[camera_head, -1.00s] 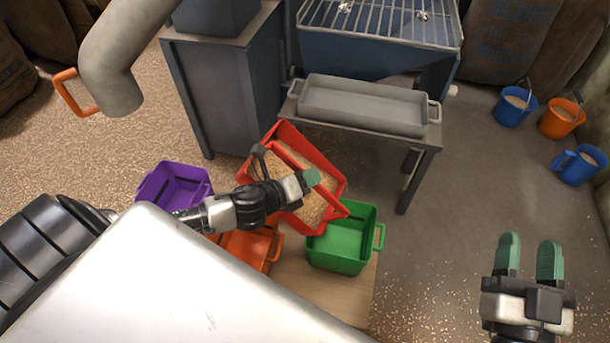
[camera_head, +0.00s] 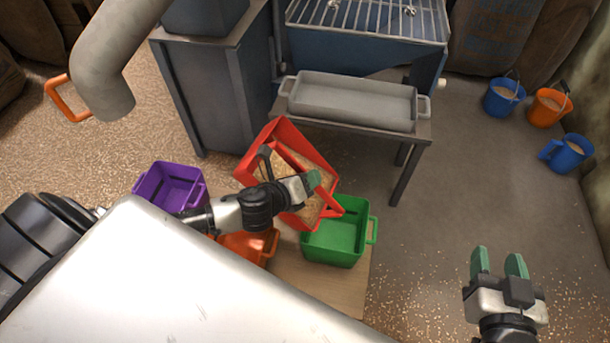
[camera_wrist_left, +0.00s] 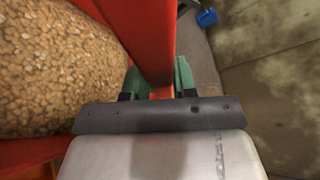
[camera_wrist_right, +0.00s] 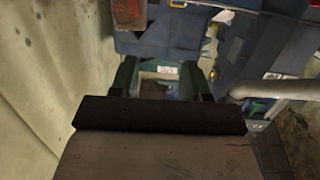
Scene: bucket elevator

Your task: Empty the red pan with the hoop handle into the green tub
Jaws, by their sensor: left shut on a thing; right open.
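The red pan (camera_head: 283,137) is held up in the air, tilted, with tan grain in it. My left gripper (camera_head: 312,182) is shut on its hoop handle; the left wrist view shows the red bar (camera_wrist_left: 158,50) between the green fingers and the grain (camera_wrist_left: 60,70) beside it. The green tub (camera_head: 336,236) stands on a wooden board just below and right of the pan; the part of it I see inside looks empty. The pan's lower corner overlaps the tub's left rim in the picture. My right gripper (camera_head: 500,263) is open and empty, at the lower right.
A purple tub (camera_head: 172,187) and an orange tub (camera_head: 250,246) stand left of the green tub. A grey tray (camera_head: 352,103) lies on a metal table behind the pan. Blue and orange buckets (camera_head: 548,107) stand at the far right. The floor at right is open, with scattered grain.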

